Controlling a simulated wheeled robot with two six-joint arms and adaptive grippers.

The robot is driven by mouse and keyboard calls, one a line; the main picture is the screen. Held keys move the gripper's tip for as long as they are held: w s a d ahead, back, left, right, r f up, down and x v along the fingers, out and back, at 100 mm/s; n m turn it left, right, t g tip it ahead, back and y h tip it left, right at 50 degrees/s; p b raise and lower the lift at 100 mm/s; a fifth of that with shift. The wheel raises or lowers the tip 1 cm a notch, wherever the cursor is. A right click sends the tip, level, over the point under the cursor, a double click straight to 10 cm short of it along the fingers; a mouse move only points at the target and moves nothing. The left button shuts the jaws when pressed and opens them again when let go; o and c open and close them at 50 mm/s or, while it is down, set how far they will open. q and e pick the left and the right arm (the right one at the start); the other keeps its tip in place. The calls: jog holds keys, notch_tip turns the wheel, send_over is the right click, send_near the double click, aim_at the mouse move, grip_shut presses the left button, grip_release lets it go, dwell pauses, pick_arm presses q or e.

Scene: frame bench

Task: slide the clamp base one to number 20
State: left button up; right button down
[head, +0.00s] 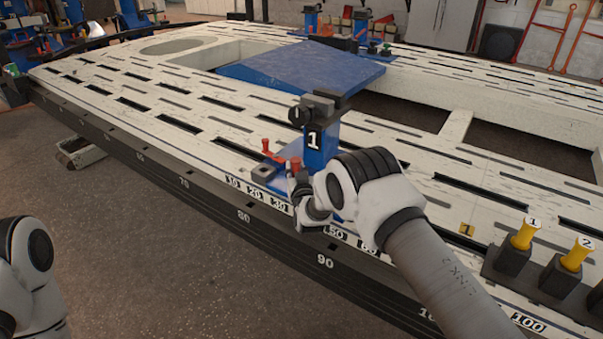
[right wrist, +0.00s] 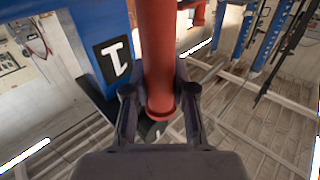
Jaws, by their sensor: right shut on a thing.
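Clamp base one (head: 318,150) is a blue post with a white "1" on a black plate and a dark clamp head on top. It stands upright on the white slotted bench (head: 205,140), and its blue foot lies behind the small labels near the front edge. The number 20 label (head: 255,193) sits left of the post. My right gripper (head: 296,182) is shut on a red handle at the base; the red handle (right wrist: 158,60) stands between the fingers in the right wrist view. My arm partly hides the base's right side. My left gripper is out of view; only part of that arm shows.
Labels 10 (head: 233,182) and 30 (head: 279,205) flank the 20. A blue plate (head: 300,72) lies behind the clamp. Yellow-handled pieces (head: 525,235) stand in dark holders at the right. The bench surface left of the clamp is clear.

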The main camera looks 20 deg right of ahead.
jog(key=shift+a+f, duration=0.15)
jog(key=shift+s, duration=0.1)
jog(key=c, duration=1.3)
grip_release()
jog(key=o, duration=0.4)
jog(key=shift+s, duration=0.1)
jog(key=s, duration=0.4)
jog(key=s+a, duration=0.1)
jog(key=s, duration=0.7)
jog(key=shift+a, duration=0.15)
